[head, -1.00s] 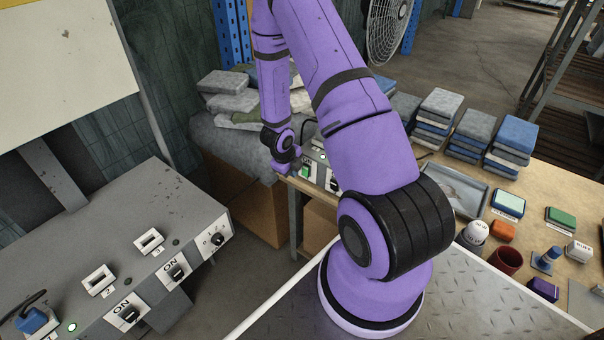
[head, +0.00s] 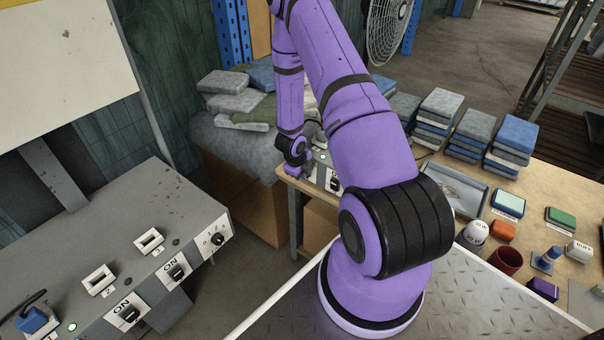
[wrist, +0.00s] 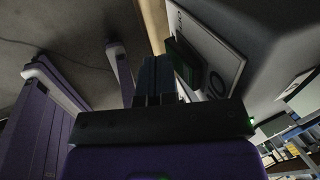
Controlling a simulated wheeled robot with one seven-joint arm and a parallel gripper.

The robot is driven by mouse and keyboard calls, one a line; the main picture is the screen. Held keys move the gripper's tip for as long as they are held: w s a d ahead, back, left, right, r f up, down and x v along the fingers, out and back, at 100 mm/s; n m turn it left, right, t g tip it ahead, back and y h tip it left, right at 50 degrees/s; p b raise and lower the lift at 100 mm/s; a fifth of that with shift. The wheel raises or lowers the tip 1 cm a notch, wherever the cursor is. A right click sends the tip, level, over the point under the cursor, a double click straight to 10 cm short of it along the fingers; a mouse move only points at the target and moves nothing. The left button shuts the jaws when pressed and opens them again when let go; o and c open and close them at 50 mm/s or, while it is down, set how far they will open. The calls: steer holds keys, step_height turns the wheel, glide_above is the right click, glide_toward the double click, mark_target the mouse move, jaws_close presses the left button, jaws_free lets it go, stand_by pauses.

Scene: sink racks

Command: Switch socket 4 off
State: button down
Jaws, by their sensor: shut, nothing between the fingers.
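In the wrist view my gripper (wrist: 153,82) has its two dark fingers together, with nothing between them. I cannot tell whether the fingers touch the rocker. In the head view a grey socket box (head: 322,171) sits at the left end of the wooden table, with a black switch (head: 335,184) on its front. My wrist is at the box's left end and hides that part. No number 4 is legible.
A grey panel (head: 110,235) with sockets and ON switches stands at the left. A brown carton (head: 250,205) with grey cloths is left of the table. Stacked pads (head: 440,105), stamps and a tray lie on the wooden table, right of my arm.

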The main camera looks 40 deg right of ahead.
steer(key=shift+d+f, duration=0.3)
steer(key=shift+f, duration=0.1)
steer(key=shift+r, duration=0.1)
